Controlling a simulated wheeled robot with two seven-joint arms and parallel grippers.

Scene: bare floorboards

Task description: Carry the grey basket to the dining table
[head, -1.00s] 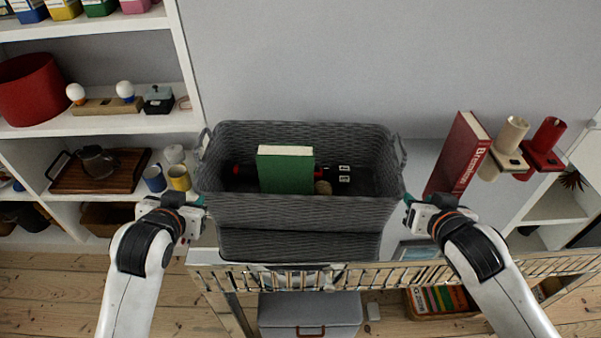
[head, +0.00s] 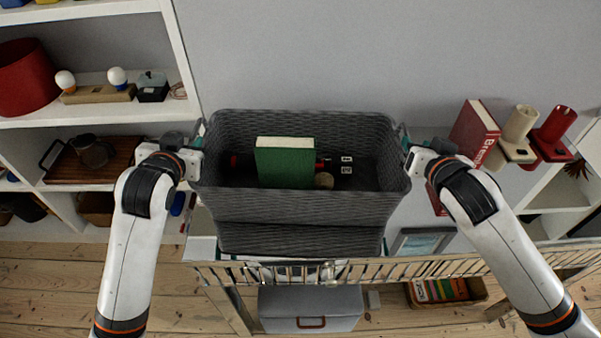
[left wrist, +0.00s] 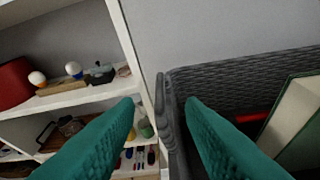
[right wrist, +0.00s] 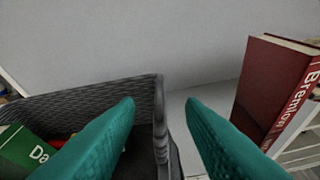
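The grey woven basket (head: 300,208) stands in the middle of the head view, upright, with a green book (head: 285,165) and some small dark and red items inside. My left gripper (head: 203,132) is at its left end; in the left wrist view its teal fingers are apart, with the basket's left handle (left wrist: 163,108) between them. My right gripper (head: 405,136) is at the right end; in the right wrist view its fingers are apart on either side of the basket's right handle (right wrist: 159,108). No clear gap or contact shows at the fingers. I cannot identify a dining table in any view.
A slatted metal rail (head: 410,270) runs just in front of the basket. White shelves (head: 95,118) with lamps and a tray stand at left. A red book (head: 473,135) and cup holders (head: 520,125) are close by my right arm. A grey box (head: 310,308) is below.

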